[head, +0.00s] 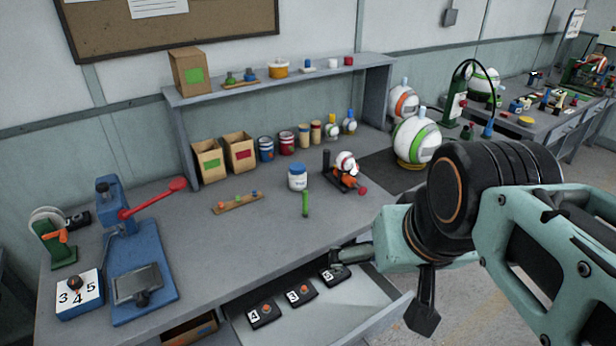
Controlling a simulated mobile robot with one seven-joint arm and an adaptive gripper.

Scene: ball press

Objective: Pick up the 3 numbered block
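The block numbered 3 (301,293) is a dark block with a white number label and a small red knob. It lies in the open drawer (352,317) between the block marked 4 (264,314) and another block (334,274) whose label looks like a 5. My gripper (379,290) is to the right of the block, above the drawer's right side. Its two fingers are spread wide apart with nothing seen between them. One fingertip shows near the far right block; the other hangs by the drawer's right front edge.
A ball in a small holder (345,166), a white jar (297,177) and a green stick (305,203) stand on the table (230,240).

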